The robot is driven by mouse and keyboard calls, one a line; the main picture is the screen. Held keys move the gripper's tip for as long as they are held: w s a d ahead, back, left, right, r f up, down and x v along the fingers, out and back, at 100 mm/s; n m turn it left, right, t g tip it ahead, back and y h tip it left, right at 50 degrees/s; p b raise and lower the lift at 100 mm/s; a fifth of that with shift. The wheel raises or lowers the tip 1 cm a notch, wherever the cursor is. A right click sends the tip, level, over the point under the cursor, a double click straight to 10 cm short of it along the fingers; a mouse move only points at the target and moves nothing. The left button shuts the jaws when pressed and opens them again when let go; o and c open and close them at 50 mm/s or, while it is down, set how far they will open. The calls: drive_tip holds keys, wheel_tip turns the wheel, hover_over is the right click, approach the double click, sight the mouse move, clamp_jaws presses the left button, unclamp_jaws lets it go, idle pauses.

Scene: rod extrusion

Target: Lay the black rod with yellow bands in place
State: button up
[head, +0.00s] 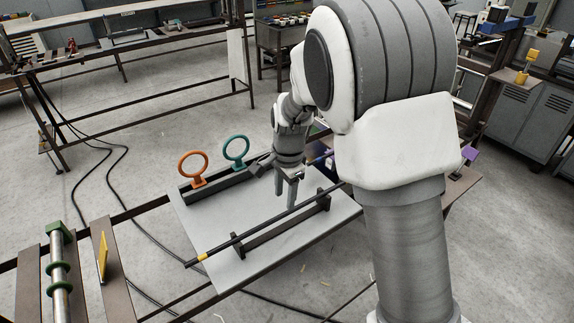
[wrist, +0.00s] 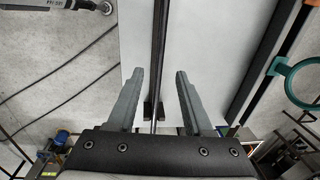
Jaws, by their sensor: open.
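The black rod (head: 262,229) has a yellow band near its near-left end. It lies across the uprights of a low dark stand (head: 283,227) on a pale board (head: 200,217). In the wrist view the rod (wrist: 159,55) runs up the picture between my fingers. My gripper (head: 291,192) is open, pointing down at the rod toward its far half. In the wrist view my gripper (wrist: 155,75) has a finger on each side of the rod, with gaps on both sides. The rod's far end is hidden behind my arm in the head view.
A dark bar (head: 225,184) behind the rod carries an orange ring (head: 180,166) and a teal ring (head: 225,148). Board is clear left of the stand.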

wheel_tip(320, 180, up, 12)
drive_tip(key=s, duration=0.1)
drive_tip(key=shift+d, duration=0.35)
drive_tip(key=s+d+r+n+t, duration=0.2)
drive_tip(key=s+d+r+n, duration=0.3)
drive_tip(key=s+d+r, duration=0.45)
drive_tip(key=s+d+f+n+t, duration=0.1)
drive_tip(key=s+d+n, duration=0.1)
drive_tip(key=s, duration=0.5)
drive_tip(key=s+d+f+n+t, duration=0.1)
drive_tip(key=s+f+n, duration=0.1)
drive_tip(key=s+n, duration=0.2)
drive_tip(key=s, duration=0.2)
drive_tip(key=shift+s+d+t+h, duration=0.3)
drive_tip(key=shift+s+d+t, duration=0.05)
drive_tip(key=shift+s+t, duration=0.05)
drive_tip(key=shift+a, duration=0.15)
